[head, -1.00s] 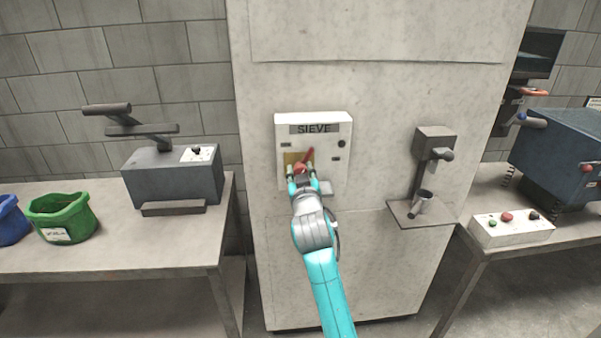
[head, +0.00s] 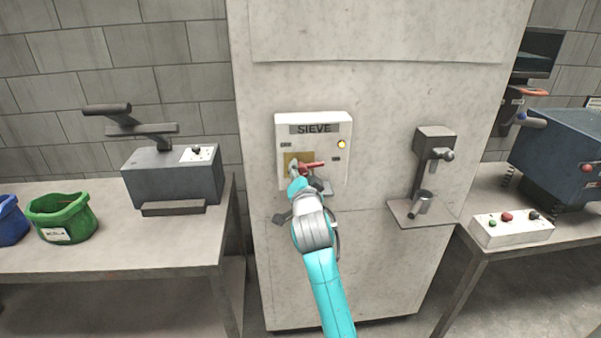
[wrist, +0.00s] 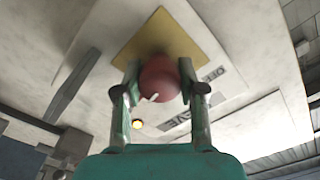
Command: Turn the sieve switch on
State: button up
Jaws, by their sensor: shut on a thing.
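The white sieve box (head: 341,121) labelled "SIEVE" is fixed to the large pale cabinet. Its switch has a red handle (head: 314,166) on a yellow plate; the handle now points right, nearly level. The small round lamp (head: 341,144) on the box glows yellow. My gripper (head: 300,172) is at the switch, turned at the wrist. In the wrist view my gripper's two fingers (wrist: 160,92) are shut on the red round part of the switch (wrist: 160,78), with the yellow plate (wrist: 158,36) behind it. The fingers partly hide the switch in the head view.
A grey bracket with a small cup (head: 422,200) stands right of the switch on the cabinet. A table at left holds a grey machine (head: 172,178) and a green bag (head: 62,217). A white button box (head: 512,228) sits on the right table.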

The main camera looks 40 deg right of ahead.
jog(key=shift+m, duration=0.8)
jog(key=o, duration=1.2)
jog(key=shift+c, duration=0.2)
jog(key=v, duration=1.2)
jog(key=shift+f, duration=0.1)
